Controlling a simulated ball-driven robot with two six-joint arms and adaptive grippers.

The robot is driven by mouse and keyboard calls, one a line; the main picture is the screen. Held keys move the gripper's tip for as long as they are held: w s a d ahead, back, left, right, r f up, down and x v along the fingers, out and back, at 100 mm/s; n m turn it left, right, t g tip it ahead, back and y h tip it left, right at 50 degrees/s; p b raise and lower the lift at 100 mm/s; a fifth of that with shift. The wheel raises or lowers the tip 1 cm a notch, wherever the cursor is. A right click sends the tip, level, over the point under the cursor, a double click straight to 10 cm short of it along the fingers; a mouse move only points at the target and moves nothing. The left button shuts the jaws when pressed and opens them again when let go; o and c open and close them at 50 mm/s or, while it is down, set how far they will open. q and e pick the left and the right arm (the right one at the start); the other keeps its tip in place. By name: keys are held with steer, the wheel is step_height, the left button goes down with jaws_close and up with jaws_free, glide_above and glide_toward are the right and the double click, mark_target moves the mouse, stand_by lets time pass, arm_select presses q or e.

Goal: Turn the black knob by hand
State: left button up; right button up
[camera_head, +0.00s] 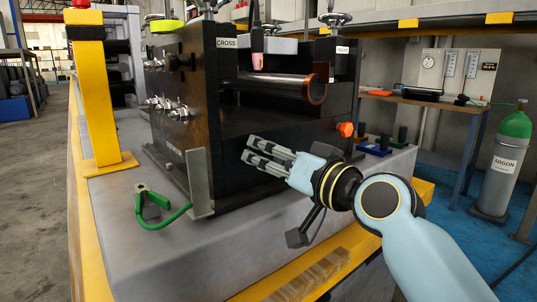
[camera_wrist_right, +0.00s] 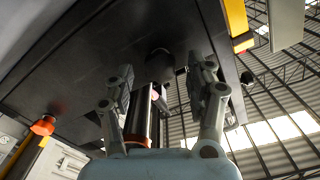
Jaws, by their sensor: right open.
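The black knob (camera_wrist_right: 160,65) shows in the right wrist view as a dark, round stub on the black machine panel, between and beyond my fingers. I cannot make it out in the head view, where my right gripper and the dark front blend over that area. My right gripper (camera_head: 252,152) is in front of the machine's black front panel (camera_head: 235,125), with its fingers pointing left. It also shows in the right wrist view (camera_wrist_right: 166,78), fingers spread apart and nothing held. I cannot tell whether a finger touches the knob. My left gripper is not in view.
An orange knob (camera_head: 345,130) sticks out to the right of my gripper. A copper-ended roller (camera_head: 290,85) lies above it. A metal plate (camera_head: 199,182) and a green-cabled clamp (camera_head: 150,205) stand at left. A green-topped argon cylinder (camera_head: 508,160) stands at right.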

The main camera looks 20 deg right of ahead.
steer(key=shift+p+v, duration=0.35)
steer(key=shift+v, duration=2.35)
